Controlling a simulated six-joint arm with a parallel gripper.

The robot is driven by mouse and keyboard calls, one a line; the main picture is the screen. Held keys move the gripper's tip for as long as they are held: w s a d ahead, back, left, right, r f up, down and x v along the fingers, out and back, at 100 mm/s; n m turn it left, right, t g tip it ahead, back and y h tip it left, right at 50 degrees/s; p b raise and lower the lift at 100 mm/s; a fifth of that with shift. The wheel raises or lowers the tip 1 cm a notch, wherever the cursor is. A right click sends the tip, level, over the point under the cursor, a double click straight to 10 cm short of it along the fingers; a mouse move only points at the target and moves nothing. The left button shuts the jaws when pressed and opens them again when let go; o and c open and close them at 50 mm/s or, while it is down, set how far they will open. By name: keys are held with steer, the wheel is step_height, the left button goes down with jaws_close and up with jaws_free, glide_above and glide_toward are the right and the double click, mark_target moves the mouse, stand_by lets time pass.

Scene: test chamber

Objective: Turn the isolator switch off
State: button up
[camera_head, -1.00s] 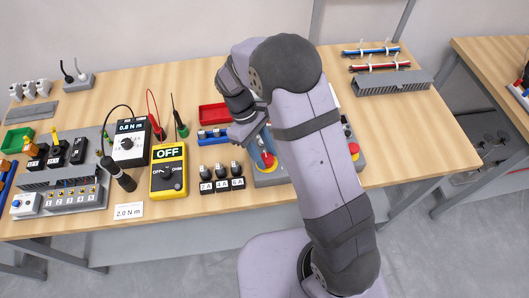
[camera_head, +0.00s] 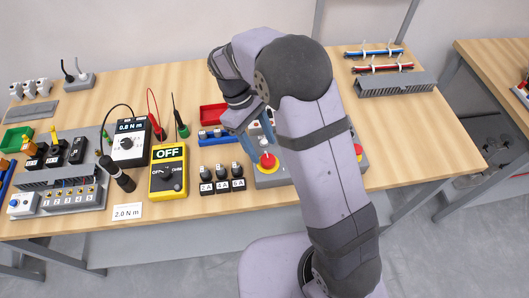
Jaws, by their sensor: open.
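A red rotary knob on a yellow disc (camera_head: 267,161) sits on a grey box (camera_head: 268,180) at the middle of the bench. It looks like the isolator switch, though its on or off position is too small to read. My gripper (camera_head: 244,132) is open and empty, just above and left of the knob, with its blue-grey fingers pointing down toward the box. I cannot tell whether a finger touches the box. My forearm hides the right part of the box and whatever lies between it and another red and yellow part (camera_head: 357,150) further right.
A yellow multimeter reading OFF (camera_head: 168,170) and several black labelled blocks (camera_head: 221,178) stand left of the box. A red tray (camera_head: 212,115) and a blue part (camera_head: 212,134) lie behind them. A grey slotted duct (camera_head: 395,85) lies at the back right. The bench's right side is clear.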

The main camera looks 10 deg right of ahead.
steer(key=shift+b+v, duration=0.3)
steer(key=shift+v, duration=1.25)
steer(key=s+d+f+m+t+y, duration=0.1)
steer(key=s+d+m, duration=0.3)
steer(key=s, duration=0.3)
steer(key=s+d+f+m+t+y, duration=0.1)
steer(key=s+d+m+t+y, duration=0.1)
steer(key=s+d+m, duration=0.3)
steer(key=s, duration=0.3)
steer(key=shift+f, duration=0.15)
